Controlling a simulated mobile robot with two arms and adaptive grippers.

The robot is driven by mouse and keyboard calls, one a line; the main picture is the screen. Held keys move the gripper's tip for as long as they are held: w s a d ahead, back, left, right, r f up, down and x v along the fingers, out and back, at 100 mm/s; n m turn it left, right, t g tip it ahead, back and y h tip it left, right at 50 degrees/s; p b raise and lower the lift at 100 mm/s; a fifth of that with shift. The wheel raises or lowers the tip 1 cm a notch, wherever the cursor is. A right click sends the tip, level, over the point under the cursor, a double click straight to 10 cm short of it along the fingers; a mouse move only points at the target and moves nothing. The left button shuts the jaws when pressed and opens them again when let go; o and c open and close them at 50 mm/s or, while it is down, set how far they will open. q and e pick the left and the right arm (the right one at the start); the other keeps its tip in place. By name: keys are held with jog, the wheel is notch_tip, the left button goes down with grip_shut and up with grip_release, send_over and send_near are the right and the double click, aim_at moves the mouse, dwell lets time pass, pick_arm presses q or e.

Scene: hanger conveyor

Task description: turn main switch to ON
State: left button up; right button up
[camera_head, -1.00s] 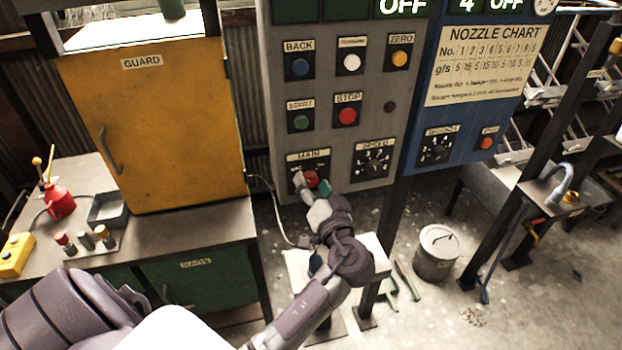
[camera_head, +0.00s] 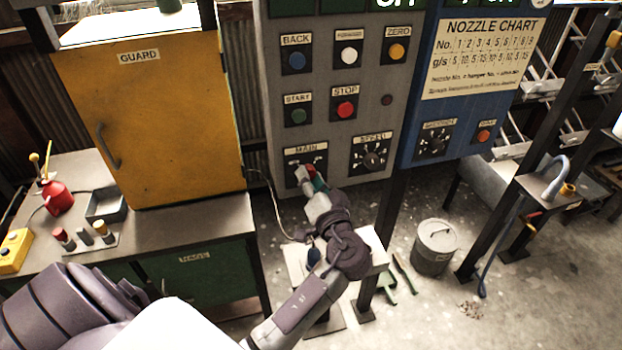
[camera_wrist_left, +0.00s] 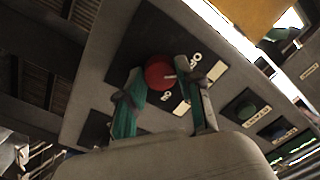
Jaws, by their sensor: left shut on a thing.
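The main switch is a red knob (camera_head: 309,170) on a dark plate under the MAIN label (camera_head: 306,149), low on the grey panel. My left gripper (camera_head: 311,180) is at the knob and partly hides it. In the left wrist view the red knob (camera_wrist_left: 158,72) sits between the two green-padded fingers, which are shut on it. A short white mark on the knob points toward the plate's white lettering (camera_wrist_left: 184,92). Which position it marks is hard to tell. My right gripper is not in view.
The SPEED dial (camera_head: 371,155) is just right of the switch, with the STOP button (camera_head: 345,109) and START button (camera_head: 298,115) above. A blue panel (camera_head: 409,150) adjoins on the right. A yellow guard door (camera_head: 170,120) and a bench with a red oil can (camera_head: 57,199) stand left.

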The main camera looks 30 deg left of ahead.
pick_arm(q)
jog(key=shift+a+r+m+t+p, duration=0.1)
jog(key=shift+m+t+p, duration=0.2)
jog(key=shift+m+p, duration=2.7)
jog(key=shift+m+t+p, duration=0.25)
jog(key=shift+m+t, duration=0.05)
jog(key=shift+m, duration=5.3)
jog(key=o, duration=1.2)
jog(key=shift+c, duration=0.2)
